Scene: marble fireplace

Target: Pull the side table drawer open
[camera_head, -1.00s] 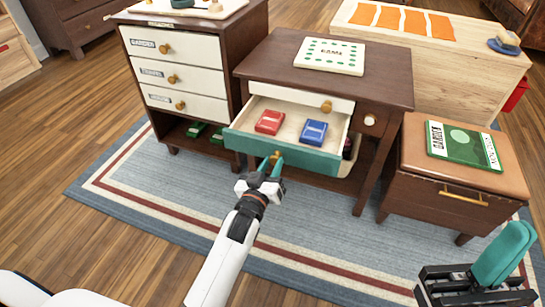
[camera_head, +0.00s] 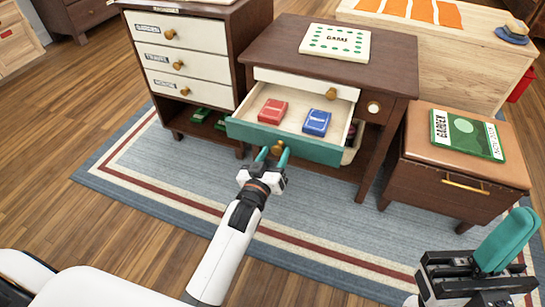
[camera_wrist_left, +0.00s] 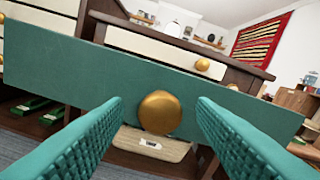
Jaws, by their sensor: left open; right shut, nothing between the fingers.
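The side table (camera_head: 390,85) is dark wood and stands in the middle of the head view. Its teal-fronted drawer (camera_head: 310,148) is pulled well out, with a red box (camera_head: 272,111) and a blue box (camera_head: 317,122) inside. My left gripper (camera_head: 272,155) is open in front of the drawer's round brass knob (camera_wrist_left: 160,112). In the left wrist view the knob sits between and beyond the teal fingers, apart from both. My right gripper (camera_head: 505,243) is shut and empty at the lower right, away from the table.
A cabinet with white labelled drawers (camera_head: 180,60) stands left of the table. A brown stool-like cabinet (camera_head: 445,185) with a green game box (camera_head: 467,135) stands at right. A white upper drawer (camera_head: 303,82) is shut above the teal one. The blue rug (camera_head: 330,220) in front is clear.

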